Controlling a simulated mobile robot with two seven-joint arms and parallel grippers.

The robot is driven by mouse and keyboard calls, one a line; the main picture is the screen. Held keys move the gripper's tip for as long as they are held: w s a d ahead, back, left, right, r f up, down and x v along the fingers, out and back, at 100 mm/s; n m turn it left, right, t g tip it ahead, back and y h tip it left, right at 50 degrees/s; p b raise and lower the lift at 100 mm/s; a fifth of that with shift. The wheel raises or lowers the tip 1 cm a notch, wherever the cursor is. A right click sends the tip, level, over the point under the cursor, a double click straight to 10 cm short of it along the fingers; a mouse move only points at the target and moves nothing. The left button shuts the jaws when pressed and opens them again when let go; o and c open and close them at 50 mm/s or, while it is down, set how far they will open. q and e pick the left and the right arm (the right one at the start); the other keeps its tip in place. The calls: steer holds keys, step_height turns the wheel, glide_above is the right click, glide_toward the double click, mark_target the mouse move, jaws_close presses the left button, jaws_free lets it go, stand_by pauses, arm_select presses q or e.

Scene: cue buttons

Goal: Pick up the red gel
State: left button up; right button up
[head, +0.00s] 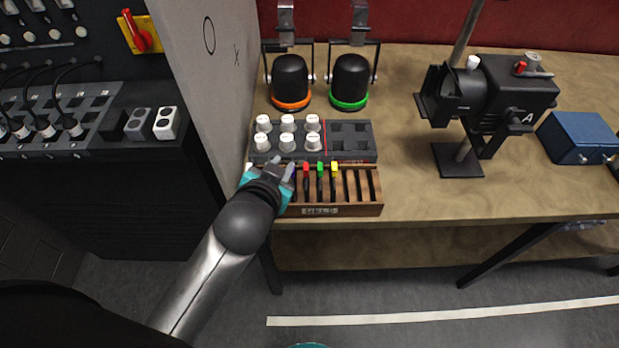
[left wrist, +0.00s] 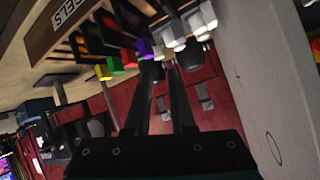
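The red gel (head: 306,168) stands in a slot of the wooden rack (head: 374,209) marked GELS, on the table. Its red tab also shows in the left wrist view (left wrist: 128,58). The green gel (head: 320,169) and yellow gel (head: 334,168) stand to its right in the head view. A purple tab (left wrist: 145,49) shows beside the red one in the left wrist view; my gripper seems to hide it in the head view. My left gripper (head: 281,165) is over the rack's left end, left of the red gel. Its fingers are apart, with nothing seen between them.
A tray of white knobs (head: 350,158) lies just behind the rack. Two black lamps, orange-rimmed (head: 290,77) and green-rimmed (head: 350,77), stand behind it. A grey panel (head: 215,70) rises close on the left. A black spotlight (head: 500,92) stands right; the table between is clear.

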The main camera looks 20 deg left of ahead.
arm_select(q)
steer(key=w+d+r+m+t+h, duration=0.2)
steer(key=d+r+m+t+h, duration=0.15)
steer(key=r, duration=0.35)
steer(key=w+d+r+m+t+h, duration=0.2)
steer(key=w+d+r+h, duration=0.15)
steer(key=r, duration=0.35)
steer(key=w+d+r+m+t+h, duration=0.1)
steer(key=d+r+m+t+h, duration=0.2)
steer(key=r, duration=0.5)
steer(key=s+d+r+m+g+h, duration=0.1)
steer(key=s+d+m+g+h, duration=0.35)
steer(key=d+m+g, duration=0.45)
steer(key=s+d+r+m+g+h, duration=0.1)
steer(key=s+d+m+g+h, duration=0.45)
steer(key=m, duration=0.55)
steer(key=m+g+y+p, duration=0.2)
steer(key=g+y, duration=0.3)
steer(key=y, duration=1.5)
glide_toward(306, 167)
steer(key=shift+n, duration=0.25)
steer(key=f, duration=0.5)
steer(key=shift+w+a+f, duration=0.1)
steer(key=shift+w+a, duration=0.25)
steer(key=shift+a, duration=0.05)
steer(key=shift+w+f+p, duration=0.2)
steer(key=shift+f+p, duration=0.15)
steer(key=shift+f, duration=2.25)
